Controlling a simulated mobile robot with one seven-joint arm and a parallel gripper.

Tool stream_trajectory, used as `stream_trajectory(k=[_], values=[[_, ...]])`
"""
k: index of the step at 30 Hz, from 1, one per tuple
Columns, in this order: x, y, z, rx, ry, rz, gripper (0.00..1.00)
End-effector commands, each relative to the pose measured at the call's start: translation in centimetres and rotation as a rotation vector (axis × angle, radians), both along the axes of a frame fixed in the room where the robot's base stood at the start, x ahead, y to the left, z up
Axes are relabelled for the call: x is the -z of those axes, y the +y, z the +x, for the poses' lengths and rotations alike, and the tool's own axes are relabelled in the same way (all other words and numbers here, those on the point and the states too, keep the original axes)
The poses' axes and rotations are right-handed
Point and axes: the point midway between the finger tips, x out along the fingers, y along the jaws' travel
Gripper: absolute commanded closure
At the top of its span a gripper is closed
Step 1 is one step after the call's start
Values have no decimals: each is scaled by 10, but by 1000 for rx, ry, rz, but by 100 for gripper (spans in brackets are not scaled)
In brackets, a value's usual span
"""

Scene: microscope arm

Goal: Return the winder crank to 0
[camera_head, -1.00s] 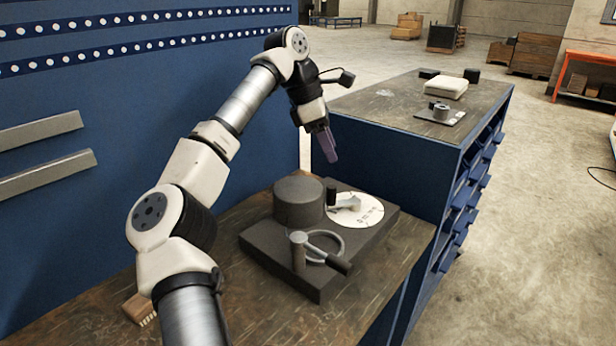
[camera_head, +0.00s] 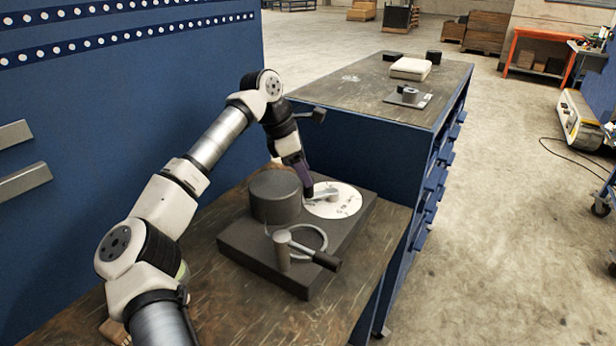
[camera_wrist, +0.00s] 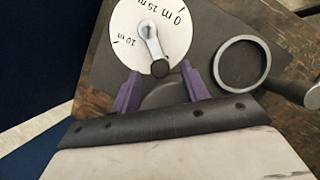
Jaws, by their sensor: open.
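The winder crank (camera_head: 324,193) is a light grey arm with a black knob on a white round dial (camera_head: 345,203). In the wrist view the crank (camera_wrist: 152,42) runs from its hub to the knob (camera_wrist: 160,68) at the dial's lower edge. The dial (camera_wrist: 180,45) reads "0 m", "15 m" and "10 m"; the knob end lies away from "0 m". My gripper (camera_wrist: 161,73) is open, its purple fingers on either side of the knob. I cannot tell whether they touch it. In the head view my gripper (camera_head: 308,188) is down at the knob and mostly hides it.
The dark base plate (camera_head: 250,244) carries a dark cylinder (camera_head: 275,196) left of the dial. At its front stand a ring (camera_head: 318,233) and a post with a black-handled lever (camera_head: 326,261). A second bench (camera_head: 365,93) with a white box (camera_head: 411,68) is behind.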

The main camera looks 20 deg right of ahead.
Motion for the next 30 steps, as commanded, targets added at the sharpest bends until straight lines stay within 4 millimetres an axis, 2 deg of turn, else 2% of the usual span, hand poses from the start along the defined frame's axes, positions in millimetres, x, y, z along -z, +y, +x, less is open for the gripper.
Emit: stream_trajectory(k=[6, 17, 20, 27, 28, 30], values=[[24, -10, -2, 0, 1, 0, 55], [30, -12, -3, 0, 0, 1, 55], [30, -12, -3, 0, 0, 1, 65], [30, -12, -3, 0, 0, 1, 97], [30, -12, -3, 0, 0, 1, 100], [29, -12, -3, 0, 0, 1, 100]])
